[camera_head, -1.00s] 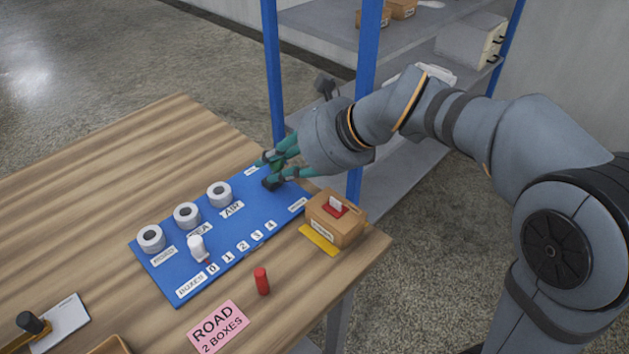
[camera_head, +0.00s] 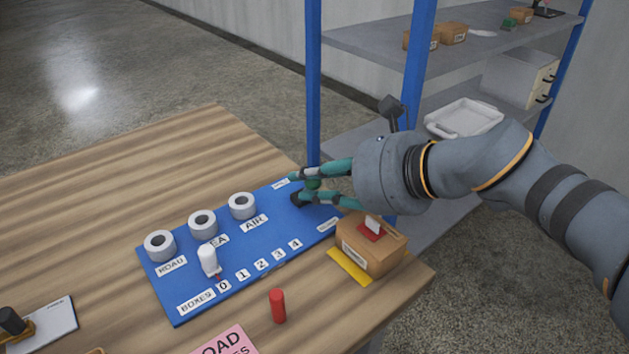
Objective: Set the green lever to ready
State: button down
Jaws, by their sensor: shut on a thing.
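The green lever (camera_head: 313,184) stands at the right end of the blue panel (camera_head: 215,283). Only a small green knob shows between my fingers. My gripper (camera_head: 295,186) reaches in from the right, its teal fingers on either side of the knob and shut on it. The lever's base and exact tilt are mostly hidden by the fingers. Small white labels lie at the panel's far edge (camera_head: 281,183) and near edge (camera_head: 328,225) by the lever; their words are too small to read.
Three grey rings labelled ROAD, SEA and AIR (camera_head: 242,206) and a white slider knob (camera_head: 208,260) are on the panel. A cardboard box (camera_head: 371,246), a yellow strip, a red cylinder (camera_head: 277,306) and a pink card are nearby. A blue-posted shelf (camera_head: 415,130) stands behind my gripper.

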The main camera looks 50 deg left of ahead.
jog(key=c, duration=1.6)
grip_release()
jog(key=shift+o, duration=0.2)
jog(key=v, duration=1.2)
jog(key=shift+f, duration=0.15)
jog(key=x, duration=1.2)
jog(key=shift+a+r+p, duration=0.1)
jog(key=shift+r+p, duration=0.15)
jog(key=shift+p, duration=0.15)
